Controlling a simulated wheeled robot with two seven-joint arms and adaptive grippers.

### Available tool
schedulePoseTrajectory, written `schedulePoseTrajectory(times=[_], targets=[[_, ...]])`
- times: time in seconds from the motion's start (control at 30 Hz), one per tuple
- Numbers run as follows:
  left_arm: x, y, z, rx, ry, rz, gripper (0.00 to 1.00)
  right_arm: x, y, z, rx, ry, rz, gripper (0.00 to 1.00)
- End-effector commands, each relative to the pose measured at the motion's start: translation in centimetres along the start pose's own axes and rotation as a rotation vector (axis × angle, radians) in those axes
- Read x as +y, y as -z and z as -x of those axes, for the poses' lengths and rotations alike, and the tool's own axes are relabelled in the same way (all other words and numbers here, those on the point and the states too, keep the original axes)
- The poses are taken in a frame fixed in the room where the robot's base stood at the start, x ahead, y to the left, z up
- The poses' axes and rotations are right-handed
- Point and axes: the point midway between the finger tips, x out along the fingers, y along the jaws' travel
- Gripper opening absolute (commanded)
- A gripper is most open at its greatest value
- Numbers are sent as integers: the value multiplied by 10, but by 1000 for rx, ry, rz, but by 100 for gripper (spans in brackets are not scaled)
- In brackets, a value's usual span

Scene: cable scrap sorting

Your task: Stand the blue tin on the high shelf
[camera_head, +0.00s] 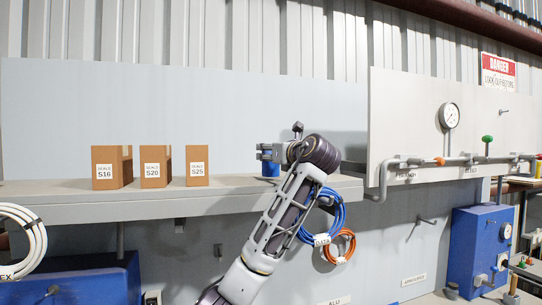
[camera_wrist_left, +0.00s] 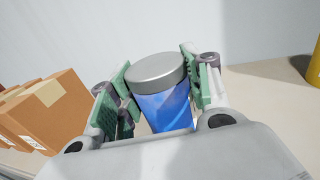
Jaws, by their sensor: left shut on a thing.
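The blue tin (camera_head: 270,170) is upright at the high shelf (camera_head: 215,186), to the right of the brown boxes. In the left wrist view the tin (camera_wrist_left: 164,108) has a grey lid and sits between the green finger pads. My left gripper (camera_head: 269,153) is shut on the tin and partly covers it in the head view. The tin's base is at the height of the shelf top, but I cannot tell whether it touches. My right gripper is in neither view.
Brown seal boxes (camera_head: 156,167) stand on the shelf left of the tin. A gauge panel (camera_head: 414,125) and pipe lie to the right. Blue (camera_head: 337,218) and orange (camera_head: 347,247) cable coils hang below the shelf. A yellow object (camera_wrist_left: 315,67) shows at the wrist view's right edge.

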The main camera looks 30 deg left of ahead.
Motion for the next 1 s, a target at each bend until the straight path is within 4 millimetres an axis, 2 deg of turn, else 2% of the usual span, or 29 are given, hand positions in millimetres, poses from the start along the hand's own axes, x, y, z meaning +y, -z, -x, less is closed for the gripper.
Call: schedulePoseTrajectory(times=[0.2, 0.67, 0.7, 0.87, 1.0], targets=[[1, 9, 0, -1, 0, 2, 18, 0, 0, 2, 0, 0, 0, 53], [0, 13, 0, -1, 1, 1, 18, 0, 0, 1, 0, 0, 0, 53], [0, 14, 0, 0, 1, 0, 51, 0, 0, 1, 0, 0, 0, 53], [0, 13, 0, 0, 1, 0, 70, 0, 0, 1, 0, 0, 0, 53], [0, 13, 0, 0, 1, 0, 70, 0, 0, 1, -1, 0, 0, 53]])
